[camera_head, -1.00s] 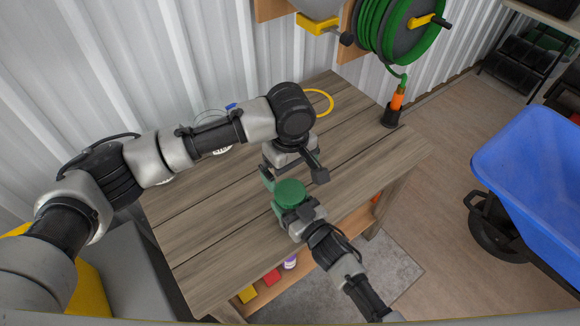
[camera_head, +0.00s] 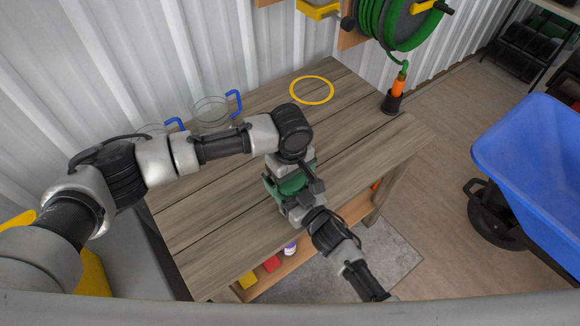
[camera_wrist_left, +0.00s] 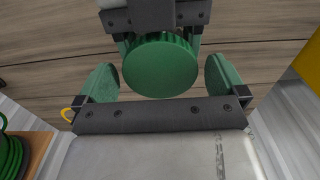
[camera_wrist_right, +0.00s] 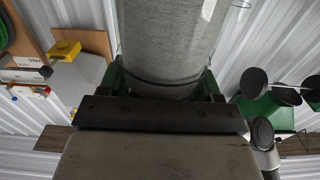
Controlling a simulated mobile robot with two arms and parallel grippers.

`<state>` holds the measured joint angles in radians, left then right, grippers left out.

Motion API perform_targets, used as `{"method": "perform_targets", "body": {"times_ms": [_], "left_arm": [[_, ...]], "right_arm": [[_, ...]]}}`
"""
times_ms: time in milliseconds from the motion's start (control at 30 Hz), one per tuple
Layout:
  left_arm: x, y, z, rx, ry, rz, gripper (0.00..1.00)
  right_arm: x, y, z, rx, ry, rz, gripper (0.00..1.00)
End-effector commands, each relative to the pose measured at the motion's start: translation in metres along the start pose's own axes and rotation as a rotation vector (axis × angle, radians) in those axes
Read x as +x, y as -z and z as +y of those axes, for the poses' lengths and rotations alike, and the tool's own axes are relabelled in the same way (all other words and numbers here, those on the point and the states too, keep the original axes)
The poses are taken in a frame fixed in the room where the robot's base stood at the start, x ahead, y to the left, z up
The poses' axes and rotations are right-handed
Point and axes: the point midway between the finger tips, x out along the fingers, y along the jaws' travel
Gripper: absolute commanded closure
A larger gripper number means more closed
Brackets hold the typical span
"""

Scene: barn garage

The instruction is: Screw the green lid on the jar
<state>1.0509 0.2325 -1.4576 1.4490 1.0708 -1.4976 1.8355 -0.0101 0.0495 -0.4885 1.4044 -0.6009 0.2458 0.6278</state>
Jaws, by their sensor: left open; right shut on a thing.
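The green lid (camera_wrist_left: 160,65) is seen from above in the left wrist view; in the head view (camera_head: 291,184) it is partly covered. My left gripper (camera_head: 289,178) is directly over it, open, its green pads (camera_wrist_left: 163,84) apart on either side without visible contact. My right gripper (camera_head: 300,208) comes from the front and is shut on the jar (camera_wrist_right: 172,40), a grey cylinder between its pads in the right wrist view. The lid sits at the jar's end; whether it is threaded on is hidden.
The wooden workbench (camera_head: 220,235) lies below. Two clear vessels with blue handles (camera_head: 212,112) stand at its back left, partly behind my left arm. A yellow ring (camera_head: 312,90) lies at the back. A blue wheelbarrow (camera_head: 535,165) stands right.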

Motion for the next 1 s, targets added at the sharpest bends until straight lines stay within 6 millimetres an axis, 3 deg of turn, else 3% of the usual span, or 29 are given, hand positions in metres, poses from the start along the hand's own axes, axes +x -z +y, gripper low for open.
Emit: {"method": "perform_targets", "body": {"times_ms": [267,600,767,1000], "left_arm": [[0.0014,-0.0003,0.0001,0.001,0.0,0.0,0.0],[0.0012,-0.0003,0.0001,0.001,0.0,-0.001,0.48],[0.0012,-0.0004,0.0001,0.042,0.0,-0.001,0.48],[0.0016,-0.0005,-0.0002,0.39,0.0,-0.002,0.48]], "right_arm": [[0.0,-0.0002,0.0,0.001,0.0,0.0,1.0],[0.0,-0.0002,0.0,0.0,0.0,0.0,1.0],[0.0,-0.0002,0.0,0.0,0.0,0.0,1.0],[-0.0001,-0.0002,0.0,0.0,0.0,0.0,1.0]]}}
